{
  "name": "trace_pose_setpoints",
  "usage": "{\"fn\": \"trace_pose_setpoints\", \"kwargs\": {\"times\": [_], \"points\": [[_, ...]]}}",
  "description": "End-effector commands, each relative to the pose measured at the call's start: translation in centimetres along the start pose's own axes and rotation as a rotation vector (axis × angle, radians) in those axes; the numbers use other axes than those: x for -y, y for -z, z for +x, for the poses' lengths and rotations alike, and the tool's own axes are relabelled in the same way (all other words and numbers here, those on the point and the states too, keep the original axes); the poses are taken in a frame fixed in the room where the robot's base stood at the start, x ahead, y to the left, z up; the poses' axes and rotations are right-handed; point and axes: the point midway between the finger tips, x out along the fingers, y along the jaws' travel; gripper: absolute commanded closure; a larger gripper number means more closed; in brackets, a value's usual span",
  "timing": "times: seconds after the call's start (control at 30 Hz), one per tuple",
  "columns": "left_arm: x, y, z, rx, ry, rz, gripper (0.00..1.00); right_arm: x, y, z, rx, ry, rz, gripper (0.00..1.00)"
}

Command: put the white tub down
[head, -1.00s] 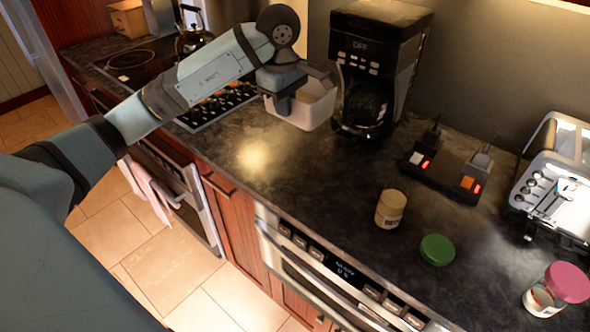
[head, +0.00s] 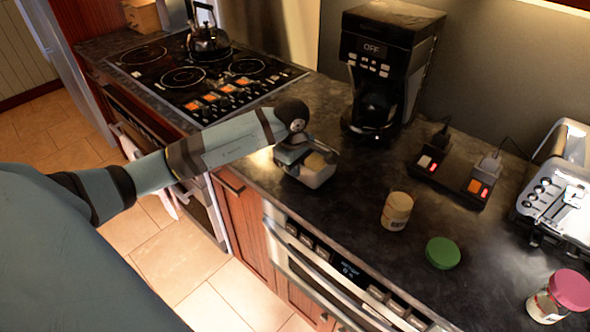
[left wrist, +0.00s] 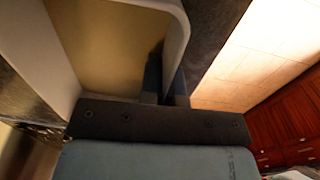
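The white tub (head: 318,171) is at the counter's front edge in the head view, left of the open jar, with something pale yellow inside. My left gripper (head: 292,156) is at the tub's left side and covers part of it. In the left wrist view the two dark fingers (left wrist: 166,88) sit on either side of the tub's wall, shut on it. The tub's tan inside (left wrist: 110,45) fills the upper left of that view. I cannot tell whether its base touches the counter. My right gripper is not in view.
The dark counter (head: 345,225) has free room around the tub. A coffee maker (head: 385,70) stands behind it. An open jar (head: 397,211), a green lid (head: 442,253), a black switch box (head: 450,180), a toaster (head: 560,195) and a pink-lidded jar (head: 558,297) are to the right. The stove (head: 185,75) is at left.

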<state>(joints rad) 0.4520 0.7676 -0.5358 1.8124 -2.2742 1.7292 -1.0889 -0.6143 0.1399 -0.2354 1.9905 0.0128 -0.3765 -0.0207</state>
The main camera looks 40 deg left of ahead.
Motion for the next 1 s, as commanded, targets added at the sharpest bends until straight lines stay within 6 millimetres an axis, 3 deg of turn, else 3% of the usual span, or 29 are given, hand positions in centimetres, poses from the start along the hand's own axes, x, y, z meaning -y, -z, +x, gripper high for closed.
{"fn": "trace_pose_setpoints", "kwargs": {"times": [0.1,0.47,0.5,0.6,0.87,1.0], "points": [[0.1,0.0,1.2,-0.001,0.001,0.000,1.00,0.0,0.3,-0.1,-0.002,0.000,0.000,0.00],[0.1,0.1,1.7,-0.002,-0.001,0.000,1.00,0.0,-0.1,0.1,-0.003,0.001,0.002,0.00],[0.1,0.0,1.6,-0.001,-0.001,0.000,0.88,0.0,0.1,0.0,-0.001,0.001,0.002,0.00],[0.1,0.0,1.5,-0.001,0.000,0.000,0.72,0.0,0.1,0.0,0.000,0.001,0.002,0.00],[0.1,0.0,1.4,-0.001,0.000,0.000,0.72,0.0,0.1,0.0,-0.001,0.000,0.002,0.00],[0.0,0.1,0.4,-0.002,-0.004,0.001,0.72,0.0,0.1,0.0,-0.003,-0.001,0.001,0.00]]}}
